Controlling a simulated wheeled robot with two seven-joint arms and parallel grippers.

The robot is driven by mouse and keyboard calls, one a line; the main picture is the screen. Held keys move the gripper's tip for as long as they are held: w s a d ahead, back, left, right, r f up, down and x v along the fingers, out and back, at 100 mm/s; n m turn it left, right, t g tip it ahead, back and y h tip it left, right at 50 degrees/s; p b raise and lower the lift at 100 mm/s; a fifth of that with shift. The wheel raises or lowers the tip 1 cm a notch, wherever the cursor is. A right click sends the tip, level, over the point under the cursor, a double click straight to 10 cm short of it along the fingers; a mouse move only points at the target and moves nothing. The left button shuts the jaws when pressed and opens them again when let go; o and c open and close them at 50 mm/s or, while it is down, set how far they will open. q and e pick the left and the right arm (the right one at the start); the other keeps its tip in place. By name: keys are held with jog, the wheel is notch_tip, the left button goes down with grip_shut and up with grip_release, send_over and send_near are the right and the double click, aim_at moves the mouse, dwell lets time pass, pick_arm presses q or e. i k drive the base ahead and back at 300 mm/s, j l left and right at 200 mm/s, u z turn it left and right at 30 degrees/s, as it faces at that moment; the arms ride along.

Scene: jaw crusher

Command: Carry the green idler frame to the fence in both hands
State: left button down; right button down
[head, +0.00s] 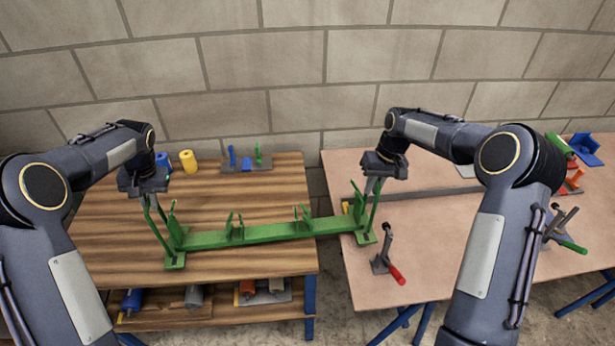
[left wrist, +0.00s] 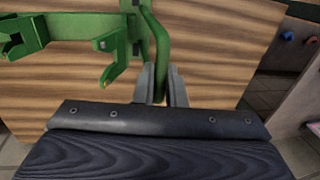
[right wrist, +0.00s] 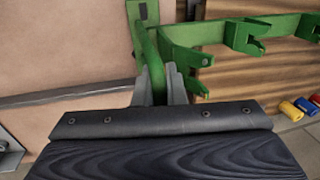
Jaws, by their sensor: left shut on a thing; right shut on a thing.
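The green idler frame (head: 265,234) is a long bar with upright brackets and a loop handle at each end. It spans the gap between the two tables, roughly level. My left gripper (head: 149,194) is shut on its left handle; the left wrist view shows the handle (left wrist: 162,50) between the fingers. My right gripper (head: 373,186) is shut on its right handle, also seen in the right wrist view (right wrist: 152,55). I cannot tell if its feet touch the tables. A long low grey bar (head: 425,194) on the right table may be the fence; its left end is behind the frame's right end.
The wooden table (head: 110,240) holds a yellow roller (head: 188,160) and a small stand (head: 245,160) at the back. On the pink table (head: 450,240), a red-handled clamp (head: 386,258) stands close to the frame's right end. A green-handled clamp (head: 563,232) is further right.

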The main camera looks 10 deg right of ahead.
aim_at(446, 217)
jog(key=l, duration=1.4)
jog(key=i+l+z, duration=0.1)
jog(key=l, duration=1.35)
